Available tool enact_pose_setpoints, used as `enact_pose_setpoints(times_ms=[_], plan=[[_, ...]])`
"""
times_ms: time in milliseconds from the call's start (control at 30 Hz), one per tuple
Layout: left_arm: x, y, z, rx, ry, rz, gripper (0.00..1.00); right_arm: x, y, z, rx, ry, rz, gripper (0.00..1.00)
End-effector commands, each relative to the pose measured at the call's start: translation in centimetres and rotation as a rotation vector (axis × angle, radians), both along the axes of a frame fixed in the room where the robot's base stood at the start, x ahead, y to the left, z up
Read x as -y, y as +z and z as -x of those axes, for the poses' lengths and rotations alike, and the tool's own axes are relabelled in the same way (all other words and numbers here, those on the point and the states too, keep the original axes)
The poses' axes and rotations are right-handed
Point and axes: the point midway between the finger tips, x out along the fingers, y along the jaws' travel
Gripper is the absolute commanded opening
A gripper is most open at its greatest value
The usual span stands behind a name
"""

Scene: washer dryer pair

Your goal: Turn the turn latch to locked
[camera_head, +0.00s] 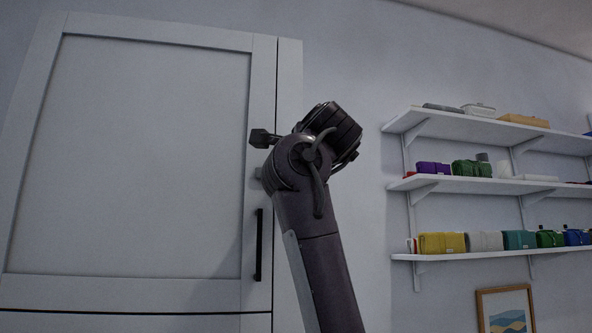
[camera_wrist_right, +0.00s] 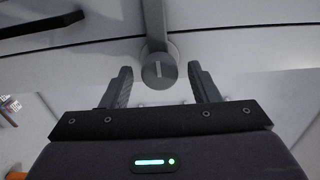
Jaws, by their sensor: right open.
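The turn latch (camera_wrist_right: 158,72) shows in the right wrist view as a round grey knob with a pale line on its face and a flat bar running up from it across the door seam. My right gripper (camera_wrist_right: 160,88) is open, with one finger on each side of the knob and a gap on both sides. Nothing is held. In the head view my right arm covers the door's right edge, and a small grey piece (camera_head: 258,173) shows beside it; I cannot tell if it is the latch. My left gripper is not in view.
A pale cabinet door (camera_head: 150,160) with a black vertical handle (camera_head: 259,245) is closed. The handle also shows in the wrist view (camera_wrist_right: 40,25). Wall shelves (camera_head: 470,186) with colourful folded items are on the right, above a framed picture (camera_head: 506,310).

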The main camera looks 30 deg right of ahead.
Motion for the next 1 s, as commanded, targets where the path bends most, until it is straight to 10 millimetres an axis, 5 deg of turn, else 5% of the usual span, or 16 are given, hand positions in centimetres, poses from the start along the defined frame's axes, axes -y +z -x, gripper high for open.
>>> enact_pose_setpoints(times_ms=[167, 600, 1000], plan=[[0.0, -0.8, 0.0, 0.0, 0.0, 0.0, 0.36, -0.3, -0.3, 0.8, 0.001, 0.0, 0.001, 0.55], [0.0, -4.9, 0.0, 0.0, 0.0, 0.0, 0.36, -2.6, -0.3, 6.8, 0.001, 0.0, 0.0, 0.55], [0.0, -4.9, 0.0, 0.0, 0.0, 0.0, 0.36, -2.7, -0.1, 7.2, -0.001, 0.0, 0.0, 0.55]])
